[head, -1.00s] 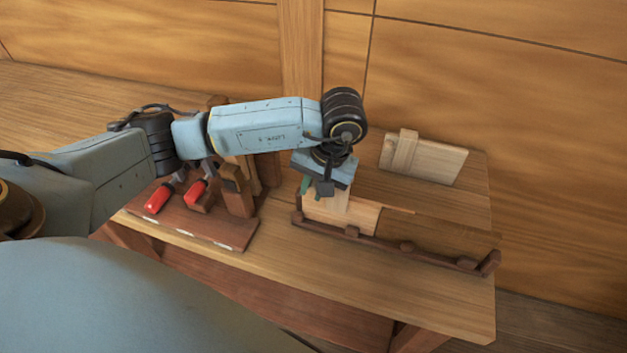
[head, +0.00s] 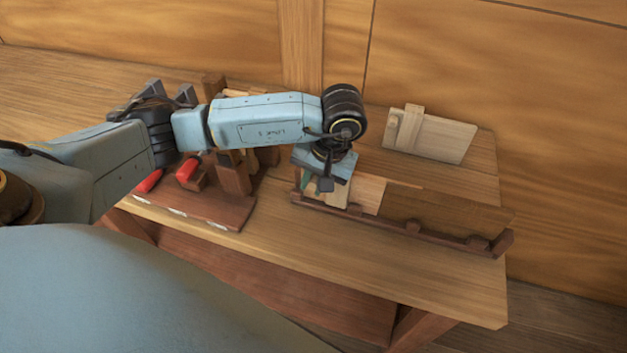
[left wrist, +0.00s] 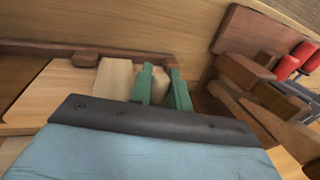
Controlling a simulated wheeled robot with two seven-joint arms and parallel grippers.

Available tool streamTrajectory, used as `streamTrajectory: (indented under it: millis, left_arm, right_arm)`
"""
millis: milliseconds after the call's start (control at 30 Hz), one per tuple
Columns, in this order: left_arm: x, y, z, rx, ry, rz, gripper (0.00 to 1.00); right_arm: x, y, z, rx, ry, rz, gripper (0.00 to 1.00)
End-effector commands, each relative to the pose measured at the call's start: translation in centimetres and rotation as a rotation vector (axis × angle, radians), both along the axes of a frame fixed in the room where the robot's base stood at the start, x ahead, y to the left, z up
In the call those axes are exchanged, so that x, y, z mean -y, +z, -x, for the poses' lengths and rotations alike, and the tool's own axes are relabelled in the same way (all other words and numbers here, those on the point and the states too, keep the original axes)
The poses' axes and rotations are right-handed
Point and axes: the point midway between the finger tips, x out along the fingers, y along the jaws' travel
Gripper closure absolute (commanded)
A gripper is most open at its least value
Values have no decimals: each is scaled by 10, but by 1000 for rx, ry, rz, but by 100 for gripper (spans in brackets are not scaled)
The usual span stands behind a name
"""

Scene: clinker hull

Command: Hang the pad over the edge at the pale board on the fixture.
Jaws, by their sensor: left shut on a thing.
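The pad (head: 338,194) is a small piece of pale wood, held low against the left end of the fixture (head: 410,226). My left gripper (head: 322,184) has green fingers and is shut on the pad. In the left wrist view the fingers (left wrist: 161,76) close on a pale block of the pad, and its flat part (left wrist: 115,78) lies beside them. The pale board (head: 370,193) stands in the fixture just right of the pad; it also shows in the left wrist view (left wrist: 45,92). I cannot tell whether the pad straddles the board's edge. My right gripper is not in view.
A dark board (head: 450,213) continues the row to the right. Behind stands another pale panel (head: 440,138) with a similar piece over its top edge. A dark tool rack (head: 205,205) with red-handled tools is at the left. The bench front (head: 380,265) is clear.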

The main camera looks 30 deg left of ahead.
Motion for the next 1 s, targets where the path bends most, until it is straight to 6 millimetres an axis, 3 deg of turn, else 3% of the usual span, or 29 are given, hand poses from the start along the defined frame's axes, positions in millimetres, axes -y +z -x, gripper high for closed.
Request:
streamTrajectory:
  millis: [767, 800, 967, 1000]
  left_arm:
    - [0, -5, 0, 1, 0, 0, 100]
    - [0, -5, 0, 1, 0, 0, 78]
    - [0, -5, 0, 0, 0, 0, 57]
    - [0, -5, 0, 0, 0, 0, 56]
  right_arm:
    - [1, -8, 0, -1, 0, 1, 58]
    - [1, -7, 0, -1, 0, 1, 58]
    - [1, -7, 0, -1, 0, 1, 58]
    - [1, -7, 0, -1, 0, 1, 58]
